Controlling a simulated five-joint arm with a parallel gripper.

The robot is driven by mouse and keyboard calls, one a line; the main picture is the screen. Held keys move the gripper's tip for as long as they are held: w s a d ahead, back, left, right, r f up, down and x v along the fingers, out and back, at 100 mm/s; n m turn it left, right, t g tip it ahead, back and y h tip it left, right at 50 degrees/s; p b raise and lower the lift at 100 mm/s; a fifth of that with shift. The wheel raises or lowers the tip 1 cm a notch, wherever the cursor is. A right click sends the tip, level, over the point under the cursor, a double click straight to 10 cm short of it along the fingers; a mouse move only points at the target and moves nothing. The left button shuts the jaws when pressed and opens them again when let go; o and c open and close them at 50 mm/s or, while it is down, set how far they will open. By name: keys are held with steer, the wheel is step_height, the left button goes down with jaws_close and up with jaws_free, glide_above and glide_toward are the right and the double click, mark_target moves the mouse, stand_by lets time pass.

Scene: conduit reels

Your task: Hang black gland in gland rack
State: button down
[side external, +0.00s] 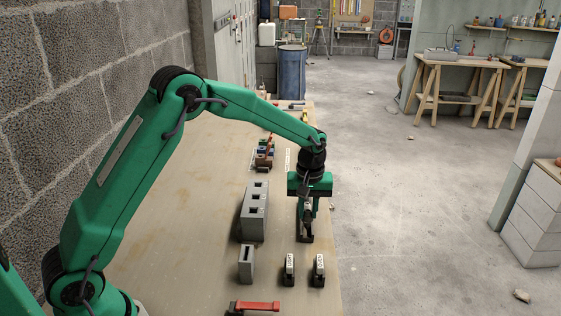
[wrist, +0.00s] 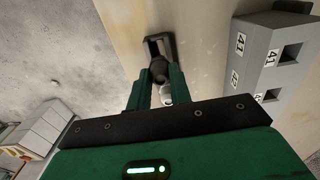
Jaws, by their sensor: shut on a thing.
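My gripper (side external: 307,218) points down at the right side of the bench, to the right of the larger grey block. In the wrist view its fingers (wrist: 160,88) are closed on a dark piece with a pale end, which I take to be the black gland (wrist: 158,70). A dark frame with an opening (wrist: 150,38) lies just beyond the fingertips; whether the gland touches it cannot be told. The grey block (side external: 247,226) with several square openings, possibly the gland rack, stands left of my gripper. Its numbered face (wrist: 262,65) shows in the wrist view.
Two black pieces with white labels (side external: 289,270) (side external: 318,271) stand nearer the camera. A smaller grey block (side external: 246,271) with one slot stands left of them. A red-handled tool (side external: 257,306) lies at the front. Small coloured items (side external: 264,155) stand further back. The bench's left part is clear.

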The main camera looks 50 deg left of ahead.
steer(key=shift+f, duration=1.15)
stand_by(0.4)
steer(key=c, duration=0.9)
jaws_free()
steer(key=shift+c, duration=0.2)
steer(key=shift+r, duration=0.15)
steer(key=shift+r, duration=3.35)
steer(key=shift+r, duration=0.1)
